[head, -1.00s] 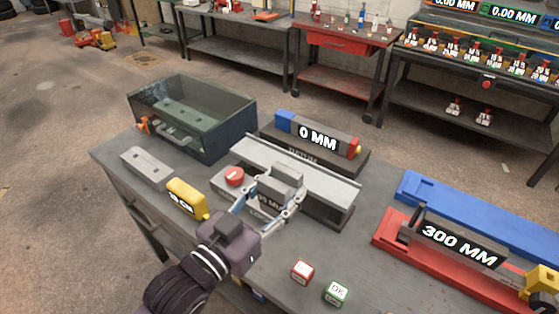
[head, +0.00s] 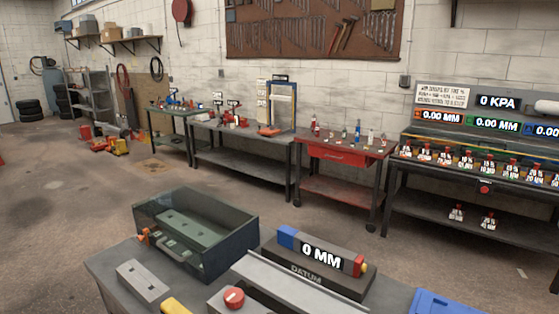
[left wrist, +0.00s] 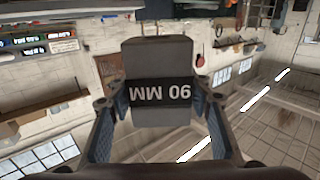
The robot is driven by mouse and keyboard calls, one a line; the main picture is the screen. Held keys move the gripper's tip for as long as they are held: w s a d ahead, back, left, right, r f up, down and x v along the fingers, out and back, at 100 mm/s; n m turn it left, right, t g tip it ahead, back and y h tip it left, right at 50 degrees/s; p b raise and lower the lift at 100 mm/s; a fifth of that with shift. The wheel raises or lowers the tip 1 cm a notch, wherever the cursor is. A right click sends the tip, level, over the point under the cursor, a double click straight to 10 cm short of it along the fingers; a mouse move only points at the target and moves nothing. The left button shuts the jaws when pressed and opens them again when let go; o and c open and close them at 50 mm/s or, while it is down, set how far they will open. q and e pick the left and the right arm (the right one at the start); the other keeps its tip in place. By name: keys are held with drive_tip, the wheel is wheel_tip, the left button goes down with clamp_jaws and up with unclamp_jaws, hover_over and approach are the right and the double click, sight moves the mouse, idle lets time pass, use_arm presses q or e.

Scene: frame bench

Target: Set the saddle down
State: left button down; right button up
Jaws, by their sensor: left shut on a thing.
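The saddle (left wrist: 158,56), a grey block with a dark band marked 90 MM, shows upside down in the middle of the left wrist view. My left gripper (left wrist: 160,96) is shut on it, with one finger at each side. The grey rail (head: 290,284) on the bench shows only in part at the bottom of the head view. No saddle or gripper shows in that view now. No rail shows in the left wrist view, so I cannot tell whether the saddle touches it. My right gripper is in neither view.
A dark box display (head: 318,263) reading 0 MM stands behind the rail. A green open-topped case (head: 225,248) is at its left, with a grey bar (head: 143,282) in front. A red button (head: 234,298) and a blue tray (head: 445,302) are at the lower edge.

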use_arm(q)
drive_tip(key=s+f, duration=0.2)
drive_tip(key=s, duration=0.5)
drive_tip(key=shift+s+f, duration=0.3)
drive_tip(key=shift+s, duration=0.05)
